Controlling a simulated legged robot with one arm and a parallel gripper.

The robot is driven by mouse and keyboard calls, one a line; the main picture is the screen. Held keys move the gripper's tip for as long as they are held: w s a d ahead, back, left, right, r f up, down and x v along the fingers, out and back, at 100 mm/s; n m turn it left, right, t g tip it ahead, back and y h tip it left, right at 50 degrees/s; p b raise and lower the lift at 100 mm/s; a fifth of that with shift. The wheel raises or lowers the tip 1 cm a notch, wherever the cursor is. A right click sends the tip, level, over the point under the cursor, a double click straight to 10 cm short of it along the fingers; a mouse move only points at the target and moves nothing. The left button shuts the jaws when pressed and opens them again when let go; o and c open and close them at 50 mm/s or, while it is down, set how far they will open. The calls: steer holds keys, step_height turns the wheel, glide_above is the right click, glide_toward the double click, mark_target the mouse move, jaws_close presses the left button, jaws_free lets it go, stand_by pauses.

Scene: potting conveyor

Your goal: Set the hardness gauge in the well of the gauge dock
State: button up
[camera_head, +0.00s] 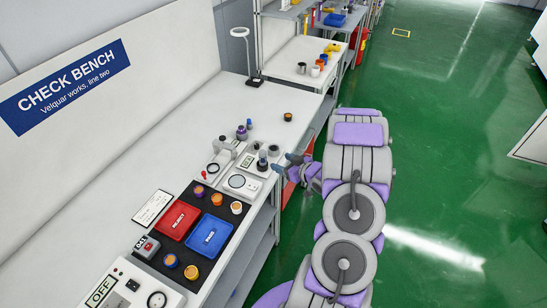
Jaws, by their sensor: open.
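My gripper (289,165) is open at the bench's right edge, its dark fingers pointing left. A small upright dark-grey piece (262,158), which may be the hardness gauge, stands just left of the fingertips with a small gap visible. It is at the right end of a white block with a small display (247,161), possibly the gauge dock. No well can be made out at this size. A purple-and-grey knobbed piece (241,133) stands farther back and could also be the gauge. Nothing shows between my fingers.
A white dial unit (238,184) and a stand with an arm (217,167) are close by. A red tray (179,219) and a blue tray (210,235) lie on a black mat with several orange-topped pots. A lamp (241,55) stands behind.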

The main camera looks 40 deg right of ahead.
steer(key=v, duration=0.5)
steer(key=shift+w, duration=0.15)
stand_by(0.4)
